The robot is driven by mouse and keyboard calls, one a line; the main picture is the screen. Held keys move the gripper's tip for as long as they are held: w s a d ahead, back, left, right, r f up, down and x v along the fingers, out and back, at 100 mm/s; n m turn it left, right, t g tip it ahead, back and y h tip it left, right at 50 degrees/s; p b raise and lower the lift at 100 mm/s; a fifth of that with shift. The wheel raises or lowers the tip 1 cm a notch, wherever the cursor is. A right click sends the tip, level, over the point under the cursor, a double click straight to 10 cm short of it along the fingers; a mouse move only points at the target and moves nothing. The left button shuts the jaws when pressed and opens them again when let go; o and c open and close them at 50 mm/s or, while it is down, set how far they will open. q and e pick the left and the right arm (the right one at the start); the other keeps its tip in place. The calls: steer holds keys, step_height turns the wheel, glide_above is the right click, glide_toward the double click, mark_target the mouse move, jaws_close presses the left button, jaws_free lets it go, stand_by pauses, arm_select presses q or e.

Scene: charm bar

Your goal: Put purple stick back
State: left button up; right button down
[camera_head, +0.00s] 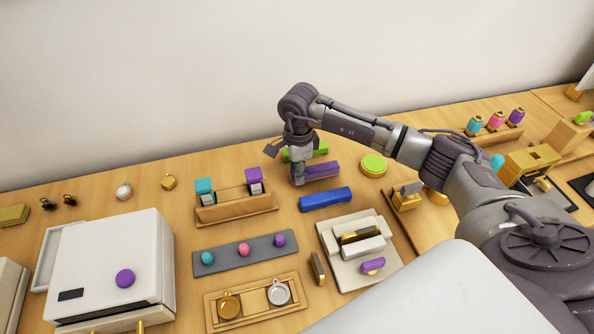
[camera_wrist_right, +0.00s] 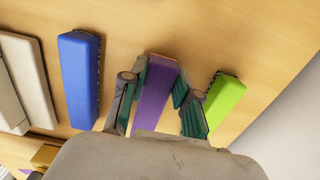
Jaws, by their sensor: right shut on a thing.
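The purple stick (camera_head: 322,170) lies between the blue stick and the green stick on the wooden table. My right gripper (camera_head: 298,176) is at its left end in the head view. In the right wrist view the right gripper (camera_wrist_right: 158,98) has one finger on each side of the purple stick (camera_wrist_right: 153,92) and is shut on it. The stick is at or just above the table; I cannot tell which. The blue stick (camera_head: 325,199) lies in front of it and the green stick (camera_head: 305,152) behind it. My left gripper is not in view.
A wooden holder (camera_head: 237,212) with teal and purple bottles stands to the left. A grey strip (camera_head: 212,259) with coloured knobs and a white press block (camera_head: 338,240) are in front. A round green-topped piece (camera_head: 373,165) sits close on the right. The wall is behind.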

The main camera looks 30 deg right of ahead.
steer(key=shift+f+b, duration=0.45)
steer(key=shift+b, duration=0.2)
stand_by(1.1)
steer(key=c, duration=0.8)
jaws_free()
steer(key=shift+r, duration=0.15)
step_height(320, 180, up, 12)
steer(key=shift+d+f, duration=0.1)
steer(key=shift+d, duration=0.05)
